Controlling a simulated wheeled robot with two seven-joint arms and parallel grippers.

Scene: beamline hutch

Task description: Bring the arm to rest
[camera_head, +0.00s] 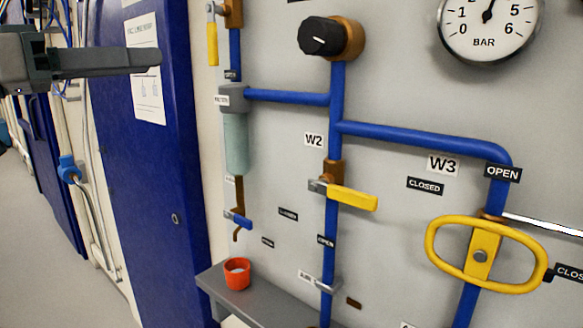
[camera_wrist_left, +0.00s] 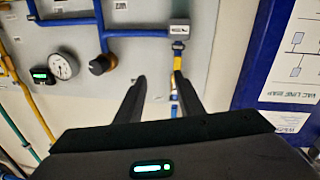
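My left gripper (camera_head: 150,58) comes in from the upper left in the head view, in front of the blue door, seen side-on. In the left wrist view its two dark fingers (camera_wrist_left: 160,80) stand apart with nothing held between them. The grey panel with blue pipes shows behind them at a distance. The gripper touches nothing that I can see. My right gripper is in neither view.
The panel carries a black knob (camera_head: 321,37), a yellow lever (camera_head: 352,197), a yellow oval handle (camera_head: 433,243) and a pressure gauge (camera_head: 488,24). An orange cup (camera_head: 237,274) stands on a grey shelf (camera_head: 262,308). Floor at the lower left is clear.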

